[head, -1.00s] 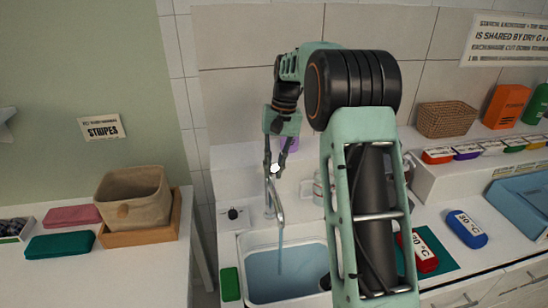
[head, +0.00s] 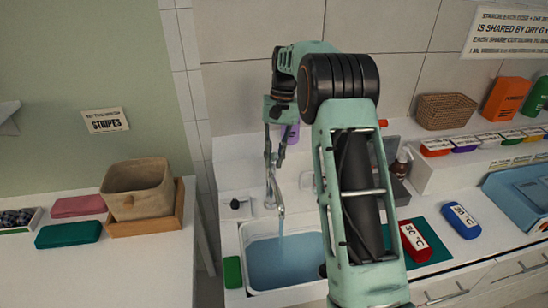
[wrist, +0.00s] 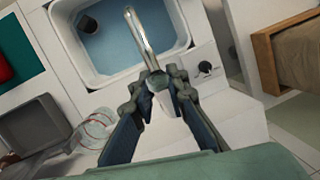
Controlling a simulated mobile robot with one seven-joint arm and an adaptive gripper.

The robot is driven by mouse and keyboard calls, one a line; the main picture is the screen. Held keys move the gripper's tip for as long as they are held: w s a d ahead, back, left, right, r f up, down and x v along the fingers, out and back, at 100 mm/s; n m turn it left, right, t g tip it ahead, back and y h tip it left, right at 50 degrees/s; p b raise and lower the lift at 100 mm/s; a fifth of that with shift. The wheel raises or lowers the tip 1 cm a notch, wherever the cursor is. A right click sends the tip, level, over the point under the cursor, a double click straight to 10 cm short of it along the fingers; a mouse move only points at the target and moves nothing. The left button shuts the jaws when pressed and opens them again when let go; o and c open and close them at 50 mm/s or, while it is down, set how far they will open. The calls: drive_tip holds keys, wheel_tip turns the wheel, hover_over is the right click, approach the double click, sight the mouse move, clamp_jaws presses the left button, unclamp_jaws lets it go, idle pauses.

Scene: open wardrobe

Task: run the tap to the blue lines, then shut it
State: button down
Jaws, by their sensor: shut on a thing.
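The tap (head: 275,190) stands behind the white basin (head: 247,234), its spout arching over it. Blue water (head: 290,268) lies in the basin. I cannot make out the blue lines in either view. My gripper (head: 272,163) is above the tap, pointing down. In the wrist view my gripper (wrist: 160,80) is shut on the tap's rounded top (wrist: 157,82). The spout (wrist: 139,38) extends from it over the basin (wrist: 182,38). The fingers partly hide the tap top.
A dark knob (head: 235,205) sits left of the tap, and a green block (head: 232,272) lies beside the basin. A red bottle (head: 415,240) and blue bottle (head: 462,220) lie to the right. A beige basket (head: 136,188) stands on the left counter.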

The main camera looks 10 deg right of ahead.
drive_tip(key=c, duration=1.8)
unclamp_jaws()
drive_tip(key=shift+c, duration=0.2)
drive_tip(key=v, duration=1.2)
drive_tip(key=shift+c, duration=0.6)
